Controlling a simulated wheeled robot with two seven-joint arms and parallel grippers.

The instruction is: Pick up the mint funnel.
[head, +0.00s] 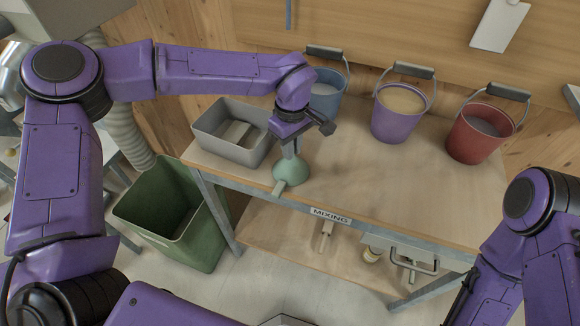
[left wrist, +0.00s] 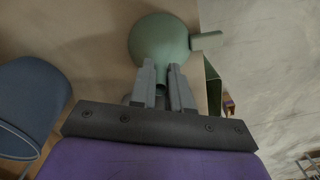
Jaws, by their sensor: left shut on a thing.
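The mint funnel (head: 291,172) is at the front edge of the mixing table, below my left gripper (head: 290,147) in the head view. In the left wrist view the funnel (left wrist: 160,38) shows its round body, with a handle-like piece sticking out to the right. The fingers of my left gripper (left wrist: 162,80) are shut on a narrow part of the funnel. I cannot tell whether the funnel touches the tabletop. My right arm shows at the right of the head view, but its gripper is out of sight.
A grey bin (head: 233,152) stands left of the funnel on the table (head: 350,190). A blue bucket (head: 326,95), a purple bucket (head: 385,125) and a red bucket (head: 468,145) stand along the back. A green bin (head: 190,245) is on the floor. The tabletop right of the funnel is clear.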

